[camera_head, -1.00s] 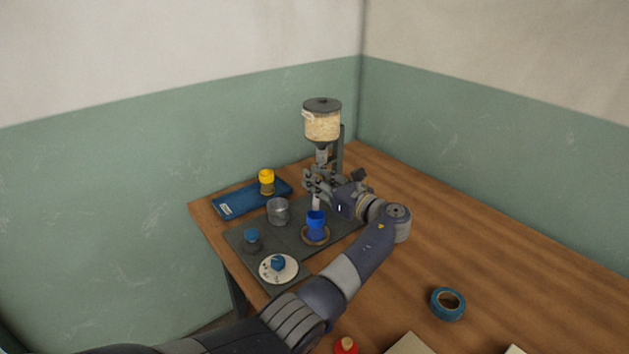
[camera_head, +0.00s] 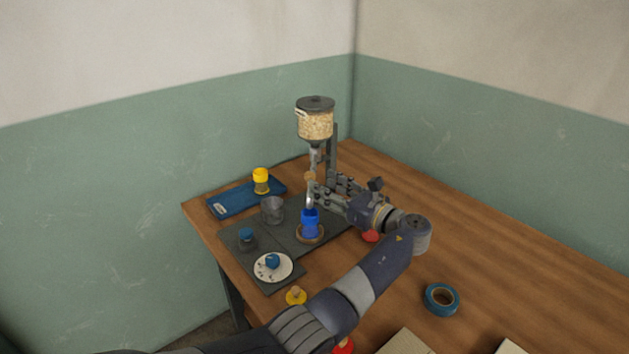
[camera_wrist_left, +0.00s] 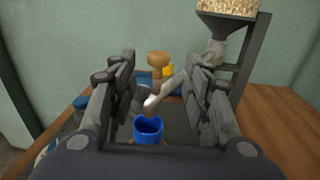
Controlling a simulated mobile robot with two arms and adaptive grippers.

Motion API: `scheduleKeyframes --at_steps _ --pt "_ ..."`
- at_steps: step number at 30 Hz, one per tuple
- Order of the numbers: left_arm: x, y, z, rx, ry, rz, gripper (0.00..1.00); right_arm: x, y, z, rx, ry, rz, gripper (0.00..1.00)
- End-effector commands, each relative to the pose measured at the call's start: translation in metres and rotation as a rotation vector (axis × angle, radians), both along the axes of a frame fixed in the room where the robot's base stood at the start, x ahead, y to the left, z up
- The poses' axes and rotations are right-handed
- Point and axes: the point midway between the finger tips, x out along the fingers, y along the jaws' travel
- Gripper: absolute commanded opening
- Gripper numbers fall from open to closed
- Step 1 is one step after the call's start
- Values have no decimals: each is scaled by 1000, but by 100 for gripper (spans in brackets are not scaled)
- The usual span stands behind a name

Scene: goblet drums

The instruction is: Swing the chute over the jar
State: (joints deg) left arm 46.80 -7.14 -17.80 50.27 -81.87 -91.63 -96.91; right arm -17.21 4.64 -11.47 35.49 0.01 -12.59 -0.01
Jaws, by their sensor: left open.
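The chute (camera_wrist_left: 165,92) is a pale metal spout below a grain hopper (camera_head: 315,122). A wooden knob (camera_wrist_left: 158,60) stands above it. A blue jar (camera_head: 310,224) sits on a round wooden ring; it also shows in the left wrist view (camera_wrist_left: 148,131). The chute's lower end appears above the blue jar's mouth. My left gripper (camera_head: 316,190) is open beside the chute, to the right of its end in the head view. In the left wrist view, its fingers (camera_wrist_left: 160,85) stand apart on either side of the chute, with visible gaps. My right gripper is not in view.
A yellow-topped jar (camera_head: 261,180) is on a blue tray (camera_head: 230,203). Blue tape (camera_head: 441,298) lies right; the back-right tabletop is clear.

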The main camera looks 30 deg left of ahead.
Motion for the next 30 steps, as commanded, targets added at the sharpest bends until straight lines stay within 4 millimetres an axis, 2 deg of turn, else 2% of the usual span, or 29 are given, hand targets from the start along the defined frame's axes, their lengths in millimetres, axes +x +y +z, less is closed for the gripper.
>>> scheduleKeyframes --at_steps 3,10,15,30 --pt "-7 -26 -1 0 2 -1 44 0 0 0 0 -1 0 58" --pt "-17 -57 -1 -1 3 -1 44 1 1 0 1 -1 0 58" --pt "-19 -63 -1 0 3 1 44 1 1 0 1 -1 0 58" --pt "-19 -63 -1 0 2 0 44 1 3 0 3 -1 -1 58"
